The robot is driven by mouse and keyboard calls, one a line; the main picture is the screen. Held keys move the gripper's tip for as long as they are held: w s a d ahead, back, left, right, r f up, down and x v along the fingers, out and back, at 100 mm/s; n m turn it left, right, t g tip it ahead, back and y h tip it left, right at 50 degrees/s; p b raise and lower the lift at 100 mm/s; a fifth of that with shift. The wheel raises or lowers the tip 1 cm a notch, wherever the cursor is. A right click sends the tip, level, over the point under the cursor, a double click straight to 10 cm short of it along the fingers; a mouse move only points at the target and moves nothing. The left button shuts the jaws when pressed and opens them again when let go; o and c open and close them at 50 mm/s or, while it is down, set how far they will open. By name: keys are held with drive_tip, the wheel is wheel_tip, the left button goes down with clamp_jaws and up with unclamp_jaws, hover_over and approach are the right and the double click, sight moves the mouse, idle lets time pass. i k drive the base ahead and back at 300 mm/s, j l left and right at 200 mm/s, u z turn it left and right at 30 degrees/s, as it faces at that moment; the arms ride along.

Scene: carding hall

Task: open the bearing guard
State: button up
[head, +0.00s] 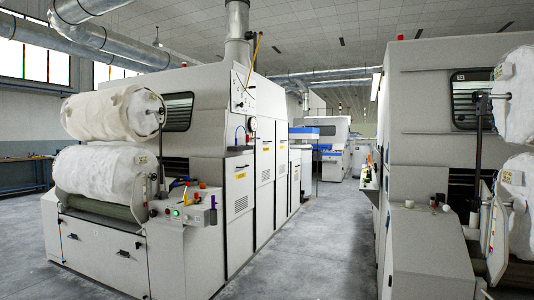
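I cannot pick out the bearing guard with certainty in the head view. A large pale grey carding machine (207,140) stands on the left, with closed side panels (237,193) carrying small yellow labels. Its front end bears two big white fibre rolls, an upper one (112,112) and a lower one (100,172). A small control ledge (187,203) with a green button and red and yellow parts sits at its front corner. A second grey machine (435,110) stands close on the right. My gripper is not in view.
A grey concrete aisle (310,245) runs clear between the two machines towards more machines (330,140) at the back. A workbench (22,172) stands along the far left wall. White rolls (515,95) overhang the right machine's near end. Metal ducts (100,38) run overhead.

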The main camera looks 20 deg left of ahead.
sight(265, 130)
drive_tip(key=i+j+u, duration=0.3)
drive_tip(key=i+u, duration=0.55)
drive_tip(key=i, duration=3.7)
drive_tip(key=l+z, duration=0.05)
drive_tip(key=l, duration=0.05)
